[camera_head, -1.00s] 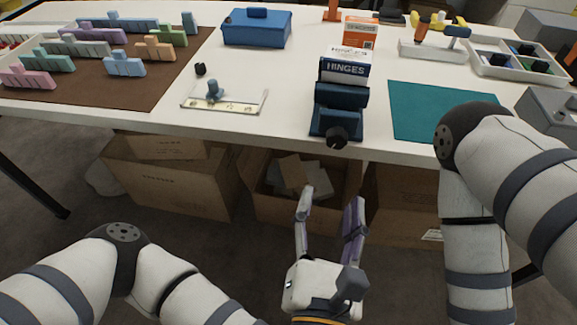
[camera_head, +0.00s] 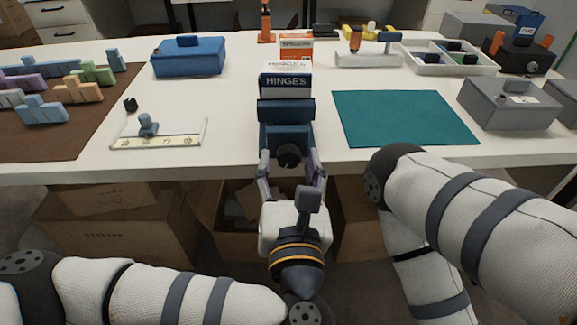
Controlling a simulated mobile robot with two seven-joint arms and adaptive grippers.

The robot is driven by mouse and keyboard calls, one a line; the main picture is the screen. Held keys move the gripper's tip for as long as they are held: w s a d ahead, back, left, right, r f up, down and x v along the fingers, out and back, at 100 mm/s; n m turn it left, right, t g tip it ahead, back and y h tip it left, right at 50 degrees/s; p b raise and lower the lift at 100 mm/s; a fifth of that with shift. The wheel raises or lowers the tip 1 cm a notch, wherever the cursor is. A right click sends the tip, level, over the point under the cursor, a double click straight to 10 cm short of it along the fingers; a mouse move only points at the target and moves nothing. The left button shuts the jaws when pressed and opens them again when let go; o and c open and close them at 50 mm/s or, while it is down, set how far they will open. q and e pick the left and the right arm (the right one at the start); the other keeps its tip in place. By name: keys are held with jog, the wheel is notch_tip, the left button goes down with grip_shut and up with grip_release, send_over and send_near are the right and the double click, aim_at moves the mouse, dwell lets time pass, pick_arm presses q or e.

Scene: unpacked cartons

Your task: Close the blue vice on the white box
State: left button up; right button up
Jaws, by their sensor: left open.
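The blue vice (camera_head: 286,137) stands at the table's front edge, its black knob (camera_head: 289,156) facing me. The white box (camera_head: 286,83), marked HINGES on a dark blue band, stands upright just behind the vice's near jaw. Its lower part is hidden by that jaw, so I cannot tell whether the jaws touch it. My left gripper (camera_head: 290,167) is open in front of the vice, its fingers to the left and right of the knob. I see no clear contact with the knob. My right arm shows at the right, but its gripper is out of view.
A teal mat (camera_head: 405,118) lies clear to the right of the vice. A small white-framed fixture (camera_head: 158,141) lies to the left. An orange-and-white box (camera_head: 296,47) stands behind the white box. Open cartons (camera_head: 236,238) sit under the table's front edge (camera_head: 190,172).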

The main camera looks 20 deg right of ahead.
pick_arm(q)
jog(key=c, duration=1.2)
jog(key=shift+o, duration=0.3)
jog(key=shift+r+m+p, duration=0.2)
jog(key=shift+m+p, duration=0.1)
jog(key=shift+p, duration=0.05)
jog(key=m+p, duration=0.2)
jog(key=m, duration=0.1)
jog(key=shift+a+r+m, duration=0.1)
jog(key=shift+r+m, duration=0.2)
jog(key=shift+f+m+p, duration=0.2)
jog(key=shift+m+p, duration=0.1)
jog(key=shift+m, duration=0.2)
jog(key=shift+f, duration=0.3)
pick_arm(e)
jog(key=shift+t, duration=0.4)
jog(key=v, duration=0.2)
jog(key=w+v, duration=0.1)
jog(key=v, duration=0.1)
jog(key=shift+s+f, duration=0.1)
jog(key=shift+f, duration=0.15)
pick_arm(q)
jog(key=o, duration=1.1)
jog(key=shift+o, duration=0.2)
